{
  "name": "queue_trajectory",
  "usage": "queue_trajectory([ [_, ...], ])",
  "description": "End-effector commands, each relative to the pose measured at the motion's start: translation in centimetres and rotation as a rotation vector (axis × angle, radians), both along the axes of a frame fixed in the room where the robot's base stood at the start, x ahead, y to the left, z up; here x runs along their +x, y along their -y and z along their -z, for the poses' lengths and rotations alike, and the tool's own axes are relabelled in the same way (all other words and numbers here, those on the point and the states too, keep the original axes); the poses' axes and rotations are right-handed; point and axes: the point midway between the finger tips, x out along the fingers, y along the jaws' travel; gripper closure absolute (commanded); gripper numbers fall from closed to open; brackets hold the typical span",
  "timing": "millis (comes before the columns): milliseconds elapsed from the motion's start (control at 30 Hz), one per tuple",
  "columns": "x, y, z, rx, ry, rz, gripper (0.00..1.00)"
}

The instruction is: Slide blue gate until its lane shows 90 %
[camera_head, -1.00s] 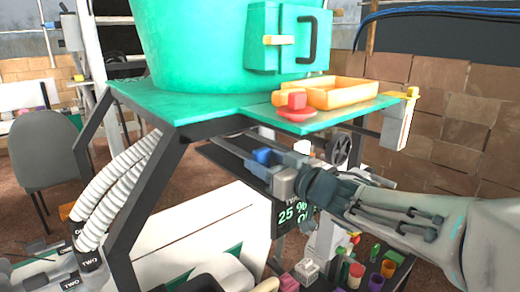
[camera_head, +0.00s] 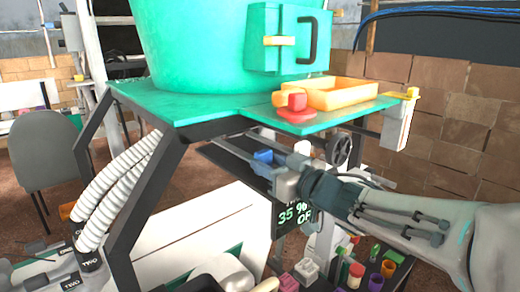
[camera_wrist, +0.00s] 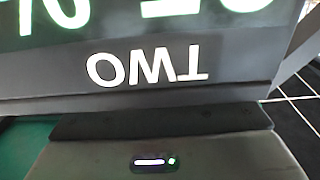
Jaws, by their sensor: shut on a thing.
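The blue gate (camera_head: 263,156) sits under the green tabletop, by the rails. My gripper (camera_head: 275,168) reaches it from the right and is shut on it; the fingers hide part of it. A dark display (camera_head: 292,214) just below my gripper reads 35 % in green, with the letters OF beside it, partly covered. In the wrist view the display (camera_wrist: 150,70) appears upside down with the white label TWO. The gate is not visible in that view.
The green tabletop (camera_head: 215,124) above holds a green bin (camera_head: 200,50), an orange tray (camera_head: 340,92) and a red knob (camera_head: 297,103). Black frame legs stand left of my gripper. Below lie several small coloured parts. A brick wall is at right.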

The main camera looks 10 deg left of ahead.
Motion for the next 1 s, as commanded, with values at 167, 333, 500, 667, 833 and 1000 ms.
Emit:
queue_trajectory([
  [167, -0.2, 0.3, 0.0, -0.001, 0.0, 0.0, 0.84],
  [333, -0.4, 0.6, 0.0, -0.001, 0.001, 0.0, 0.84],
  [500, -0.6, 0.9, 0.0, 0.0, 0.0, 0.001, 0.84],
  [667, -0.8, 1.1, 0.0, -0.001, -0.001, 0.002, 0.84],
  [833, -1.0, 1.4, 0.0, 0.0, -0.001, 0.002, 0.84],
  [1000, -1.2, 1.7, 0.0, -0.001, -0.001, 0.002, 0.84],
])
